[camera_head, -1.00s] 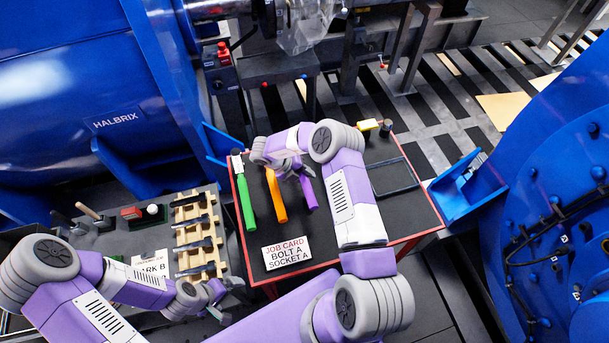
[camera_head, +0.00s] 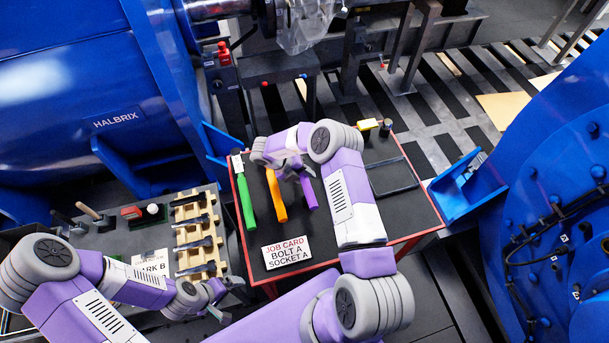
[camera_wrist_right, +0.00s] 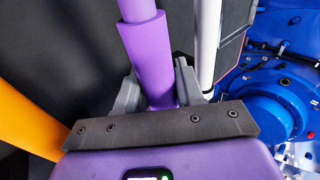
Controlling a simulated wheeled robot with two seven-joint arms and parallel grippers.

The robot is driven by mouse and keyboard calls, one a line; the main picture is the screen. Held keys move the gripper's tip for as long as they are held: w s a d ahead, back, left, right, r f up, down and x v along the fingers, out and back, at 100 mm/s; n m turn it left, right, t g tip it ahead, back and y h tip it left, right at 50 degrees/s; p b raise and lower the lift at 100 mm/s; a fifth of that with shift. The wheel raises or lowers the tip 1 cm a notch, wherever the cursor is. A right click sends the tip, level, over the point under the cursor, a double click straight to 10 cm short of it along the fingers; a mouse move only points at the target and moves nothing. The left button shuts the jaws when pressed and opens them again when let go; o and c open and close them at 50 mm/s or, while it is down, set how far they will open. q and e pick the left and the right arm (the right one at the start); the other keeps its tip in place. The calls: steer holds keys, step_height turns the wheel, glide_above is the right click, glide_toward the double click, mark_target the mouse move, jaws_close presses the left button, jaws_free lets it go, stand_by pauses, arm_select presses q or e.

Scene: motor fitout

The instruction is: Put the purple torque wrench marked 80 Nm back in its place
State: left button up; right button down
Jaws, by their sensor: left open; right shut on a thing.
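The purple torque wrench (camera_head: 309,194) is at the black-topped, red-edged table, to the right of the orange one. Its handle also shows in the right wrist view (camera_wrist_right: 148,55), running up between the fingers. My right gripper (camera_head: 294,171) is shut on it; the fingers (camera_wrist_right: 155,92) sit on both sides of the handle. The wrench's far end is hidden by my arm, and I cannot tell whether it touches the table. No 80 Nm marking is readable. My left gripper (camera_head: 228,299) is open and empty near the grey bench's front right corner.
A green wrench (camera_head: 246,205) and an orange wrench (camera_head: 276,197) lie left of the purple one. A job card (camera_head: 286,252) lies in front, and a dark rectangular frame (camera_head: 393,177) lies right. The grey bench holds a wooden rack (camera_head: 199,237). Blue machines flank the table.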

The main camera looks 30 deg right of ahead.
steer(key=shift+f+b, duration=0.8)
steer(key=shift+f, duration=0.55)
steer(key=c, duration=0.6)
jaws_free()
steer(key=shift+c, duration=0.2)
steer(key=shift+f, duration=0.1)
steer(key=v, duration=0.7)
steer(key=shift+w+a+r, duration=0.1)
steer(key=shift+a+r, duration=0.1)
steer(key=shift+r, duration=0.1)
steer(key=shift+r, duration=0.1)
